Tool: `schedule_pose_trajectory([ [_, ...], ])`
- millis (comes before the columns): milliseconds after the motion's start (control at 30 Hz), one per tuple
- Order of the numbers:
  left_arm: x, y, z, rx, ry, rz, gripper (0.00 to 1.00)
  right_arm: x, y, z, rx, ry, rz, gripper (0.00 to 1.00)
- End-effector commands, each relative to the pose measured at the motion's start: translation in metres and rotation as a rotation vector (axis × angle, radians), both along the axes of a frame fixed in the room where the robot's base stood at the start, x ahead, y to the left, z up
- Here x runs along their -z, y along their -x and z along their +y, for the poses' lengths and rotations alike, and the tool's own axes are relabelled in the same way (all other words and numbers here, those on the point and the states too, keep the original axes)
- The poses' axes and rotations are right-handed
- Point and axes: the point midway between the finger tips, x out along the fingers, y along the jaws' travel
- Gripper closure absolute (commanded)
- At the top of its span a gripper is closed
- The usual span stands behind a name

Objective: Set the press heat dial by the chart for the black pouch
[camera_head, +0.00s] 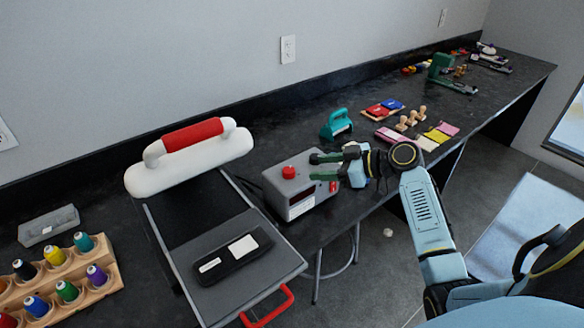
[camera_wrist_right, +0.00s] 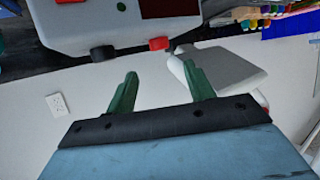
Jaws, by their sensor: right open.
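The heat press (camera_head: 190,160) stands open, its white top with a red handle tilted up. The black pouch (camera_head: 232,262), with pale labels, lies on its grey lower plate. A grey control box (camera_head: 302,207) with a red knob or button (camera_head: 288,172) stands to the right of the press. My right gripper (camera_head: 315,167) is open at the box's top; contact is unclear. In the right wrist view the box appears inverted above the open fingers (camera_wrist_right: 160,75), with a red part (camera_wrist_right: 160,43) and a dark knob-like part (camera_wrist_right: 103,53). No dial marks are readable. My left gripper is out of view.
A spool rack (camera_head: 100,286) and a grey tray (camera_head: 48,225) are at the left. A teal hand tool (camera_head: 336,124) stands behind my right gripper, with stamps (camera_head: 411,118) and coloured pads farther right. A paper (camera_head: 5,137) on the left wall is cut off and unreadable.

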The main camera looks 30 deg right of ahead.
Motion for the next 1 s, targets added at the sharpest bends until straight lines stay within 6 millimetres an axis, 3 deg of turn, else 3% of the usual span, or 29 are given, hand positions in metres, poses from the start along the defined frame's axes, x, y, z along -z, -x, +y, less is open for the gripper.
schedule_pose_trajectory([
  [167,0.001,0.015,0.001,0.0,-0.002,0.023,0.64,0.015,-0.031,0.022,-0.002,-0.005,0.0,0.47],
  [433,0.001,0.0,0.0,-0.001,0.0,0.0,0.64,0.031,-0.062,0.043,0.002,-0.004,0.001,0.47],
  [600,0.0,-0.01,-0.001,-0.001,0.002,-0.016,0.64,0.035,-0.068,0.047,0.002,-0.001,0.003,0.47],
  [867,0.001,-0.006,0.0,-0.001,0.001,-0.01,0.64,0.035,-0.069,0.048,0.002,-0.001,0.003,0.47],
  [1000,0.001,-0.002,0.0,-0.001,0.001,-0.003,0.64,0.035,-0.069,0.047,0.002,-0.001,0.003,0.65],
])
